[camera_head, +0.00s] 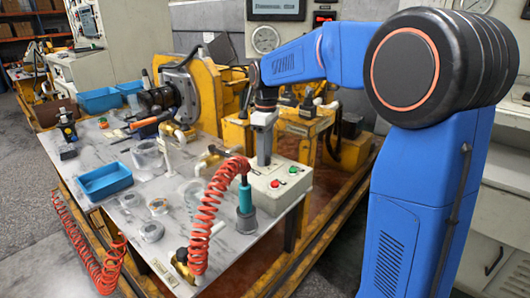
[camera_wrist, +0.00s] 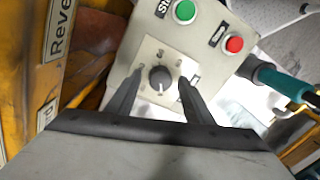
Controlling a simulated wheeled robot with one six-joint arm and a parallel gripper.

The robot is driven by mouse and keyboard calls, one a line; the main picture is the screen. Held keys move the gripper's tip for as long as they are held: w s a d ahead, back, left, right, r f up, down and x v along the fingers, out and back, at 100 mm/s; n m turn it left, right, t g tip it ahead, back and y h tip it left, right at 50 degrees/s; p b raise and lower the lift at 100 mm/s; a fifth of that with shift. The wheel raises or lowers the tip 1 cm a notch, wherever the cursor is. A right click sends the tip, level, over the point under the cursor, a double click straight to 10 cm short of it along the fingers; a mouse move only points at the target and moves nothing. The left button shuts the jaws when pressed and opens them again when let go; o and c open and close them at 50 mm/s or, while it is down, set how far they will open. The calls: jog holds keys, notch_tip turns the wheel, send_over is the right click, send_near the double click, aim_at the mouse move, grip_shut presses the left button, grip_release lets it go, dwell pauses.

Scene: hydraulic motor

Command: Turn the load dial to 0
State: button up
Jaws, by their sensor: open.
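The load dial (camera_wrist: 160,78) is a round dark grey knob with a pale pointer line, on a light square plate with markings around it. In the wrist view its pointer is turned toward the bottom of the picture. It sits on a pale control box (camera_head: 272,186), which also carries a green button (camera_wrist: 185,11) and a red button (camera_wrist: 234,45). My gripper (camera_wrist: 156,90) is open, with one dark finger on each side of the dial; I cannot tell whether either touches it. In the head view my gripper (camera_head: 264,158) points down over the box and hides the dial.
A teal-handled tool (camera_head: 245,196) with a red coiled hose (camera_head: 212,205) stands beside the box. Yellow machine frames (camera_head: 300,125) rise behind it. Blue trays (camera_head: 105,181), clear cups and tools lie on the grey table to the left.

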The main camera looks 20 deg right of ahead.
jog(key=shift+r, duration=0.15)
notch_tip(320, 180, up, 17)
jog(key=shift+w+d, duration=0.3)
jog(key=shift+w, duration=0.05)
dwell(0.4)
jog(key=s+d+f+m+t, duration=0.1)
jog(key=s+d+f+m, duration=0.2)
jog(key=s, duration=0.6)
jog(key=s+d+f+m+t, duration=0.15)
jog(key=s+f, duration=0.25)
jog(key=s, duration=0.6)
jog(key=s+d+f+m+t, duration=0.1)
jog(key=s+f+m, duration=0.5)
jog(key=s+f, duration=1)
jog(key=shift+d+t, duration=0.3)
jog(key=shift+t, duration=0.55)
